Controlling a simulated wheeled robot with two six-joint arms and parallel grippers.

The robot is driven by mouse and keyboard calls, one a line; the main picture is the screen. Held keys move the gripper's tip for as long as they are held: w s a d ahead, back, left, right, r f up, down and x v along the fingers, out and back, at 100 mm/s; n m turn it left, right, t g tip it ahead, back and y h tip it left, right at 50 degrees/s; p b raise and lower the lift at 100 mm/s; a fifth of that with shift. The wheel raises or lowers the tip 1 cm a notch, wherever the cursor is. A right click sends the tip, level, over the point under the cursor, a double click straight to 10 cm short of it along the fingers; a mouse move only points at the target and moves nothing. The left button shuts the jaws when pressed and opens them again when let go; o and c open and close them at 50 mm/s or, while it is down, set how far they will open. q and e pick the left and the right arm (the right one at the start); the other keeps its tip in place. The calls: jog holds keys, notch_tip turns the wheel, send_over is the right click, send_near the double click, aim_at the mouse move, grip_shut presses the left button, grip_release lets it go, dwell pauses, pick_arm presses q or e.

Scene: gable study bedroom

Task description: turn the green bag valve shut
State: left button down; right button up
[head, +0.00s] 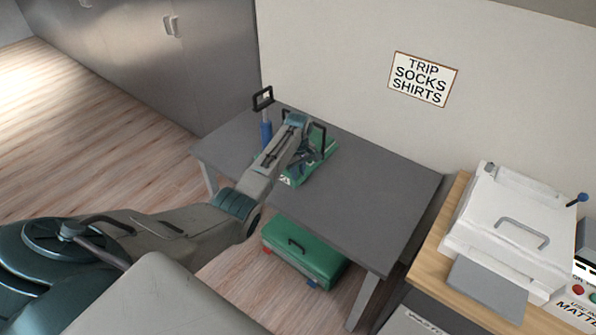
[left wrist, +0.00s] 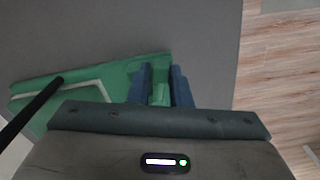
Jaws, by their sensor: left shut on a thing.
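The flat green bag (head: 326,154) lies on the grey table, with a white mark at its near corner. My left gripper (head: 301,163) reaches over it from the left. In the left wrist view, the two blue fingers of my left gripper (left wrist: 160,88) point down at the green bag (left wrist: 112,75) and are shut on the small green valve (left wrist: 160,94) between them. The gripper hides most of the valve, so how far it is turned cannot be told. My right gripper is not in view.
A blue pump (head: 266,133) with a black handle stands beside the bag on the grey table (head: 361,200). A green suitcase (head: 300,256) lies on the floor below. A white machine (head: 505,222) stands at right. The table's right half is clear.

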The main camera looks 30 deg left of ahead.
pick_arm(q)
jog(key=m+p, duration=0.1)
jog(key=s+m+p, duration=0.1)
jog(key=m+p, duration=0.1)
jog(key=shift+s+a+r, duration=0.15)
jog(key=shift+a+r, duration=0.1)
jog(key=shift+a, duration=0.1)
jog(key=m+p, duration=0.1)
jog(key=s+a+m+p, duration=0.1)
jog(key=m, duration=0.1)
jog(key=shift+a+f+m, duration=0.1)
jog(key=shift+m, duration=0.2)
jog(key=m, duration=0.2)
jog(key=a+m+p, duration=0.1)
jog(key=shift+s+a+m, duration=0.2)
jog(key=shift+s+m, duration=0.15)
jog(key=shift+m, duration=0.05)
jog(key=shift+a+f+m, duration=0.1)
jog(key=shift+a+m, duration=0.35)
jog(key=shift+m, duration=0.65)
jog(key=shift+a+m, duration=0.45)
jog(key=shift+m, duration=0.65)
jog(key=c, duration=1.3)
grip_release()
